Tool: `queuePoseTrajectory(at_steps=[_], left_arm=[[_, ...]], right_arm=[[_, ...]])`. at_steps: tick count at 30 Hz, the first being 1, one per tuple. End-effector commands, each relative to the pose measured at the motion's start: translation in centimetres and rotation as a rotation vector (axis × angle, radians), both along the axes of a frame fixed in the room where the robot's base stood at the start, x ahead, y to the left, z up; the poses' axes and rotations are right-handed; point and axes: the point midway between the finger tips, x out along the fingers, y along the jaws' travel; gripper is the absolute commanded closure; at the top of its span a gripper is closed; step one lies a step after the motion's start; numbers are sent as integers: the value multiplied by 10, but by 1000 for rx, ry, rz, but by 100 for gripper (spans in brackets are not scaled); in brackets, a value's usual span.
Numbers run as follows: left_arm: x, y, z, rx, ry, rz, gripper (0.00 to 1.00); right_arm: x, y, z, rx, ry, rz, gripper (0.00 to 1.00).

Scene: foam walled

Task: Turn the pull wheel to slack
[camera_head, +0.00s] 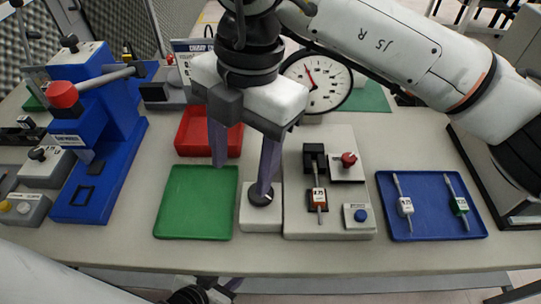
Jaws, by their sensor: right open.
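My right gripper (240,180) hangs over the table, open, with its two fingers well apart. Its right fingertip is in front of or near a round black knob (261,195) on a small white block (261,220); I cannot tell whether they touch. To the right, a pale test plate (332,222) carries a black clamp, an upright rod with a labelled sleeve (318,198), a red knob (348,159) and a blue button (360,215). Which knob is the pull wheel is unclear. My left gripper (205,293) shows only partly at the bottom edge.
A round dial gauge (325,92) stands behind the plate. A green tray (190,226) and a red bin (190,150) are left of it. A blue tray (425,227) with two labelled rods is at right. A blue press (85,185) stands far left. My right arm crosses the upper right.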

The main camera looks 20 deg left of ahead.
Motion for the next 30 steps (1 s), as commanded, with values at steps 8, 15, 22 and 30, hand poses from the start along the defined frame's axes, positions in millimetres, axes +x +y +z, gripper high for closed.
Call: queuePoseTrajectory(at_steps=[8,15,22,30], left_arm=[[-4,0,0,0,9,-1,69],[-7,0,5,1,16,-2,69],[-7,0,9,1,17,-2,69],[-7,0,11,1,16,-2,69]], right_arm=[[21,-18,-4,-105,-107,-71,45],[20,-18,-47,-102,-102,-68,45],[20,-17,-82,-100,-102,-67,45],[20,-17,-93,-99,-104,-68,45]])
